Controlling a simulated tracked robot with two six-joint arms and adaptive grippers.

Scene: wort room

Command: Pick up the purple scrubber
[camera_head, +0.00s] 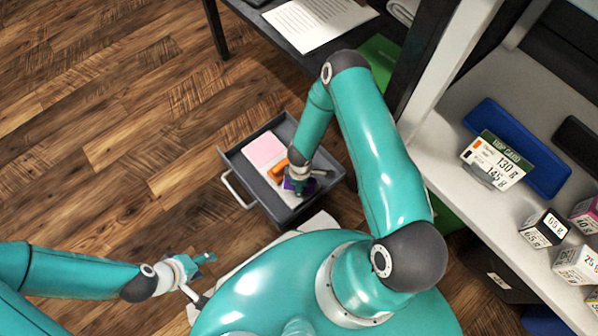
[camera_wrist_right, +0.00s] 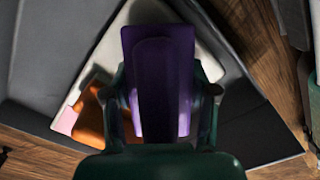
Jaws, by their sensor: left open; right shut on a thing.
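The purple scrubber (camera_wrist_right: 158,75) fills the middle of the right wrist view, between the two fingers of my right gripper (camera_wrist_right: 162,100). The gripper is shut on it. In the head view my right gripper (camera_head: 299,184) reaches down into the open grey drawer (camera_head: 226,160), and only a little purple shows under it. I cannot tell whether the scrubber is clear of what lies below. My left gripper (camera_head: 196,272) is open and empty over the floor at the lower left, apart from the drawer.
A pink item (camera_head: 264,150) and an orange item (camera_head: 279,170) lie in the drawer beside my right gripper. The dark table (camera_head: 270,32) with papers stands behind. On the right, a light shelf (camera_head: 445,150) holds a blue tray (camera_head: 550,172) and several small boxes. The wooden floor at left is clear.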

